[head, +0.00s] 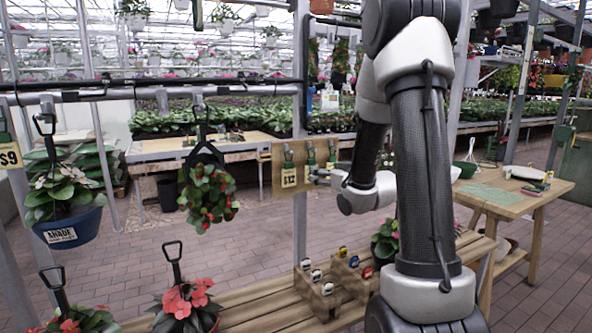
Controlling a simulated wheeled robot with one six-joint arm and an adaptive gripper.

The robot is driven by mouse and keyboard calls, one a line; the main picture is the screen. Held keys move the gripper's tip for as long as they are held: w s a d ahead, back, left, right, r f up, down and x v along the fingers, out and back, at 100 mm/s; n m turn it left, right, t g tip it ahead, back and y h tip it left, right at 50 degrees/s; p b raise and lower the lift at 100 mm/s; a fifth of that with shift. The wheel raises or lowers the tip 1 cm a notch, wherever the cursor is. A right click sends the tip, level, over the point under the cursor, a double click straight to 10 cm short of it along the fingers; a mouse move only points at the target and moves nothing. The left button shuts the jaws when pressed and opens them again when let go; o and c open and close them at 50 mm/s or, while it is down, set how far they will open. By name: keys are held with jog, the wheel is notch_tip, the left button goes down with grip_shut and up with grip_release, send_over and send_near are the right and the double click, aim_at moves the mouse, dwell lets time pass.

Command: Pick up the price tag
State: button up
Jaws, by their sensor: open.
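A price tag (289,177) with dark print, which I read as $12, hangs by a clip on the left part of a wooden board (265,180) at mid-picture. More clips with small tags (308,173) hang beside it on the same board. Another price tag (10,155), yellow and marked $9, hangs at the far left edge.
Potted plants hang from a rail at left, including a blue pot (70,229) and a red-flowered plant (208,195). A slatted wooden bench (245,312) below holds wooden blocks (317,290) and flowers. A wooden table (520,197) stands at right. Brick floor lies open behind.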

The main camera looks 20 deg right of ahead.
aim_at(313, 159)
jog(key=shift+t, duration=0.6)
jog(key=w+r, duration=0.1)
jog(key=w, duration=0.4)
jog(key=w+a+r, duration=0.1)
jog(key=w, duration=0.2)
jog(key=shift+r, duration=0.35)
jog(key=c, duration=0.9)
